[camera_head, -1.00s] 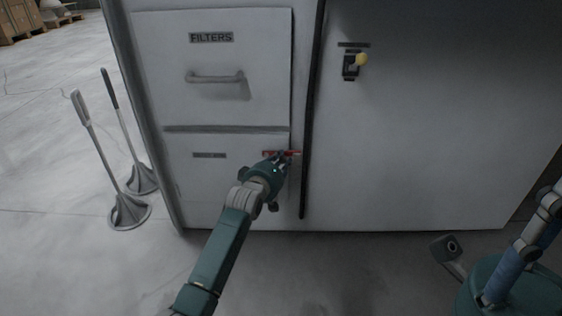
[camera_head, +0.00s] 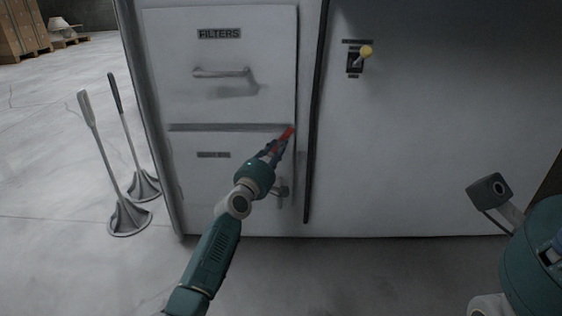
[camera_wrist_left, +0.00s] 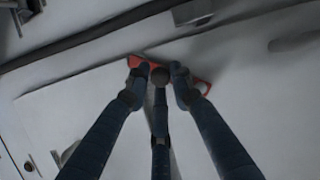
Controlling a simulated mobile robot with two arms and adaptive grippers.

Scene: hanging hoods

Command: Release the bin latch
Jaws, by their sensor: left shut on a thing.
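The red bin latch (camera_head: 288,132) is at the top right corner of the lower bin front (camera_head: 200,190), just under the drawer marked FILTERS. It slants up to the right in the head view. My left gripper (camera_head: 271,151) is shut on the latch, reaching it from below left. In the left wrist view, the fingers (camera_wrist_left: 160,78) close over the middle of the latch, and its red ends (camera_wrist_left: 138,65) show on both sides. The fingers hide its middle. My right gripper is not in view.
The FILTERS drawer (camera_head: 222,98) has a bar handle (camera_head: 221,72). A yellow-knobbed switch (camera_head: 359,60) is on the panel to the right. Two long-handled tools (camera_head: 129,217) stand on the floor at the left. Boxes (camera_head: 22,30) sit far back left. The floor in front is mostly clear.

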